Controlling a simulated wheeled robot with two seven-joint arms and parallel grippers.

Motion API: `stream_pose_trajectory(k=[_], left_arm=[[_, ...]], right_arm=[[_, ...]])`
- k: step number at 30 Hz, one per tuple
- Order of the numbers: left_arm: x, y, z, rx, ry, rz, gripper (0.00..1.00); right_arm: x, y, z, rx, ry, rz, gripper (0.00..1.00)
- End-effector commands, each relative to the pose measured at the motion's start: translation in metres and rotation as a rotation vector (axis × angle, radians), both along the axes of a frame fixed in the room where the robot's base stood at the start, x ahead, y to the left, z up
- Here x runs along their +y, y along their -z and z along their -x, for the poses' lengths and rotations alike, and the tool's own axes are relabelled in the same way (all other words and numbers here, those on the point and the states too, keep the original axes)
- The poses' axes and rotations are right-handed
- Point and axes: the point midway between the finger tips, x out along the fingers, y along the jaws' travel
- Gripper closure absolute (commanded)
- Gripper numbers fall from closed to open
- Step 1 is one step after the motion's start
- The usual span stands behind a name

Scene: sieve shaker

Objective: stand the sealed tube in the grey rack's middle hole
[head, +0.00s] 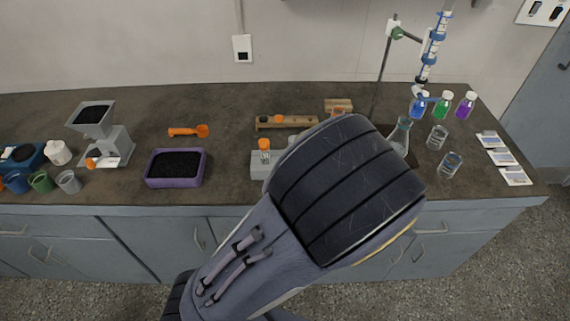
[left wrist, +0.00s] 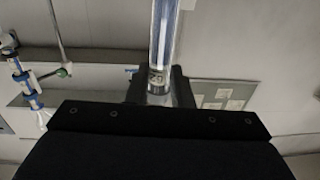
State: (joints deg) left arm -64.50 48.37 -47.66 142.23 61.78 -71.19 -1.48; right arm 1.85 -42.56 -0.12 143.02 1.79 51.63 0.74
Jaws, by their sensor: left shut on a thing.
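My left arm covers the middle of the head view, and its gripper is hidden there. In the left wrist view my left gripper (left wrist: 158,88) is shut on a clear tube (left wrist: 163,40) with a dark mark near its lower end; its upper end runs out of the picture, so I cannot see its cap. The grey rack (head: 262,170) stands near the counter's front edge, mostly hidden behind my arm. An orange-capped vial (head: 265,150) stands at its visible left end. The middle hole is hidden. My right gripper is not in view.
A wooden rack (head: 286,123) with orange-capped pieces is behind the grey rack. A purple tray (head: 176,181) of black grains and an orange scoop (head: 188,131) lie left. A flask (head: 400,138), beakers (head: 437,137) and a burette stand (head: 383,68) are right.

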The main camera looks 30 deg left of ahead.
Motion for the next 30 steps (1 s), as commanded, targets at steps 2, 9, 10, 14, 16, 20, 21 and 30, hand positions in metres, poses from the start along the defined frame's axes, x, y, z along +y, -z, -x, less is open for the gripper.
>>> stream_pose_trajectory(k=[2,9,10,14,16,20,21,30], left_arm=[[0.009,0.01,-0.007,-0.002,-0.011,0.001,1.0],[0.046,0.038,-0.052,-0.003,-0.012,-0.001,1.0],[0.051,0.041,-0.058,-0.002,-0.012,0.0,1.0],[0.066,0.067,-0.078,-0.001,-0.009,-0.002,1.0],[0.072,0.077,-0.086,-0.001,-0.008,-0.002,1.0],[0.079,0.088,-0.095,-0.001,-0.006,-0.002,1.0],[0.08,0.089,-0.097,-0.001,-0.005,-0.001,1.0],[0.086,0.118,-0.105,0.001,-0.004,-0.001,1.0]], right_arm=[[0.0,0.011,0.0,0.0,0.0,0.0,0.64],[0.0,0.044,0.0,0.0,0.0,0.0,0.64],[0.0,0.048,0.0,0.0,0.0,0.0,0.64],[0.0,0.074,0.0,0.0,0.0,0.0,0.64],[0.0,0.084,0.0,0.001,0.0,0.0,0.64],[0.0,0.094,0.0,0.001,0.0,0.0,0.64],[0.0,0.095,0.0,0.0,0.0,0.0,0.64],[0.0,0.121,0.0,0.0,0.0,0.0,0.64]])
